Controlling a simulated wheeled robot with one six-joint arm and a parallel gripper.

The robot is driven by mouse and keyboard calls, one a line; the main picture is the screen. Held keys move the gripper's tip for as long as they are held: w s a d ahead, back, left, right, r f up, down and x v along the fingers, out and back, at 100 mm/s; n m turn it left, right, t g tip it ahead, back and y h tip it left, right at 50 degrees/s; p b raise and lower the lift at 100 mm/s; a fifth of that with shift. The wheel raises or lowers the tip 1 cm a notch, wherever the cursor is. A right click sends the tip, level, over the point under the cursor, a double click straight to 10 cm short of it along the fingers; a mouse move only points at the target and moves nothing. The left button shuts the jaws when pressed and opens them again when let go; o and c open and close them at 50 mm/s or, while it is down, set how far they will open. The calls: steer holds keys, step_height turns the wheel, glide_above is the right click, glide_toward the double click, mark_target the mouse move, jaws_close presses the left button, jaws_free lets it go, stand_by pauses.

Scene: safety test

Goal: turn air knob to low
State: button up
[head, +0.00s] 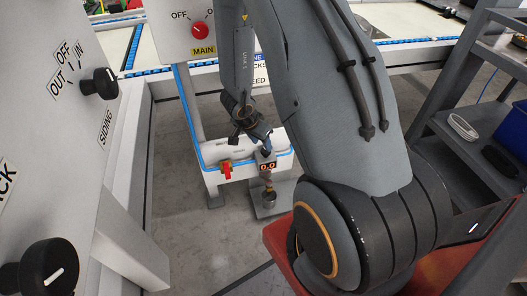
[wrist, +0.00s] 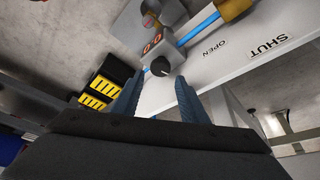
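A small black knob (wrist: 160,67) with a white pointer line sits on a white housing beside a red digital display (wrist: 152,41) in the wrist view. No label naming it air or low is readable. My gripper (wrist: 158,76) is open, its two blue fingers either side of the knob's line of sight; I cannot tell whether they touch it. In the head view my gripper (head: 267,146) reaches down to the white pipe unit, just above the display reading 0.0 (head: 267,166). The knob is hidden there.
A red valve handle (head: 227,170) hangs beside the display. A black SIDING knob (head: 105,83), another black knob (head: 50,268) and a red MAIN knob (head: 200,30) are on panels at left. A grey shelf cart (head: 470,150) stands at right. OPEN and SHUT labels show in the wrist view.

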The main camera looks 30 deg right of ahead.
mark_target(264, 152)
steer(key=b+x, duration=0.2)
steer(key=x, duration=0.3)
steer(key=shift+d+f, duration=0.1)
steer(key=shift+f, duration=0.3)
steer(key=c, duration=0.8)
steer(key=shift+o, duration=0.2)
